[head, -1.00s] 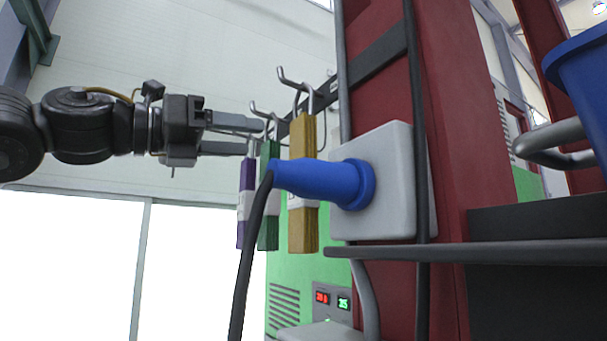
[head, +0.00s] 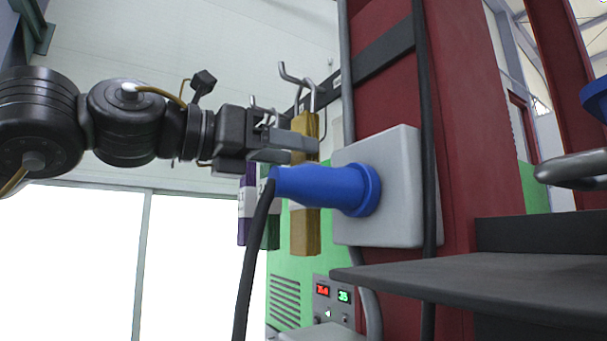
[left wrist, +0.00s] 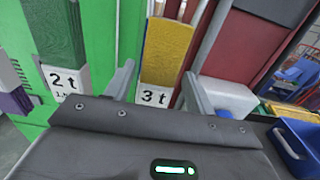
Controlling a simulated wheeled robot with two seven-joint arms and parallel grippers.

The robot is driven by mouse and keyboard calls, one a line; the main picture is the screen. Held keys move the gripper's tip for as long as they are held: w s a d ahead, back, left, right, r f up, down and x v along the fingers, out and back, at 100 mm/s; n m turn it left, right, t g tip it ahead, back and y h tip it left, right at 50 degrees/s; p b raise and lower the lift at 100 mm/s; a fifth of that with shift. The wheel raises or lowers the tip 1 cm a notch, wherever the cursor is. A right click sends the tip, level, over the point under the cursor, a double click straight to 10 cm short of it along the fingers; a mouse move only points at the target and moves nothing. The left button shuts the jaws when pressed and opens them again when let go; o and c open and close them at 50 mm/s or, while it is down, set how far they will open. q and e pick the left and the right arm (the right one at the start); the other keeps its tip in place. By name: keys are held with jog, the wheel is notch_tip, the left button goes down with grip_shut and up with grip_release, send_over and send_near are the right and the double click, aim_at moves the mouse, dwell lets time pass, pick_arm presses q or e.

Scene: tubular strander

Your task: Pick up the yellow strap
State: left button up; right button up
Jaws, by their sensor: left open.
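My right gripper is out of view.
A green strap (left wrist: 52,30) marked "2 t" and a purple strap (head: 247,205) hang just left of the yellow one. A blue plug (head: 325,187) with a black cable sticks out of a grey box (head: 405,190) in front. A dark shelf (head: 480,280) is at right.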

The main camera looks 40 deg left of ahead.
pick_arm(q)
jog(key=p+x, duration=0.2)
jog(key=x, duration=0.2)
jog(key=shift+w+r, duration=0.15)
jog(key=shift+w, duration=0.25)
jog(key=shift+s, duration=0.1)
jog(key=shift+c, duration=0.8)
jog(key=c, duration=0.8)
jog(key=shift+r, duration=0.1)
